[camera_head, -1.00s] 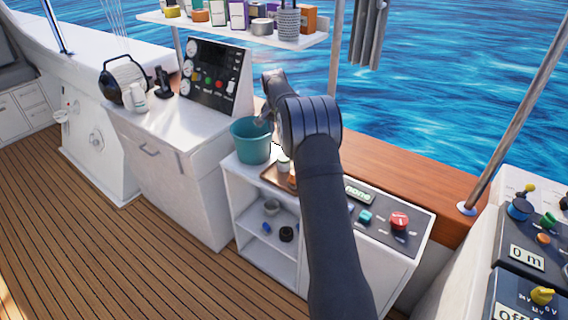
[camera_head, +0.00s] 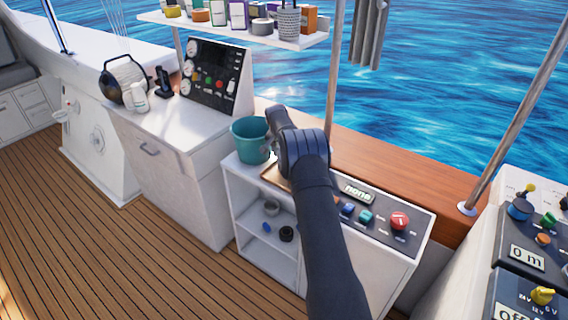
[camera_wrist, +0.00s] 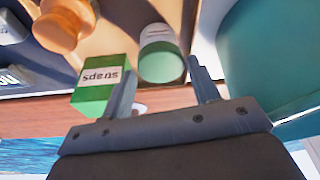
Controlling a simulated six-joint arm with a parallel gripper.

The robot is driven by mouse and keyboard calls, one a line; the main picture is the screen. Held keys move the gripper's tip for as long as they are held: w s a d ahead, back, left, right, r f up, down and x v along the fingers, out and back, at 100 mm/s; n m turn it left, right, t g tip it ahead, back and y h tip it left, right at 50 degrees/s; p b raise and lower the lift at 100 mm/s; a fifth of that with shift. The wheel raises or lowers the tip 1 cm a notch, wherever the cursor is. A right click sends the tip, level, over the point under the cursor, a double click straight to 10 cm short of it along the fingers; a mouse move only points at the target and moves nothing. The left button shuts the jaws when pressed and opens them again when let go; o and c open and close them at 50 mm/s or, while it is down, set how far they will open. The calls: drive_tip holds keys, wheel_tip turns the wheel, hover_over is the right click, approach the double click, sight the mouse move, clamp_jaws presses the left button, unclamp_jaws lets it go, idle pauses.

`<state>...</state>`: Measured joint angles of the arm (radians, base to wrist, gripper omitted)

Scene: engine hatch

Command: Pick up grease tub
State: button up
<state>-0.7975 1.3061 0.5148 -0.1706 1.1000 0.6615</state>
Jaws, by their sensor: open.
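No label reading grease shows, so I cannot tell for sure which thing is the grease tub. A white cylindrical tub with a green end (camera_wrist: 160,52) is in the tray, in the wrist view; its label is too small to read. My gripper (camera_wrist: 161,72) is open, with its fingertips either side of the tub's near green end. I cannot tell whether they touch it. In the head view my arm hides the tub and the fingers.
A teal bucket (camera_head: 250,140) stands close to my gripper; it also shows at right in the wrist view (camera_wrist: 265,60). A control panel with buttons (camera_head: 385,222) lies right of the tray. The shelf (camera_head: 225,30) above holds several containers.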

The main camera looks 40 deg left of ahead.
drive_tip(key=shift+x, duration=2.35)
drive_tip(key=shift+a, duration=0.1)
drive_tip(key=c, duration=0.7)
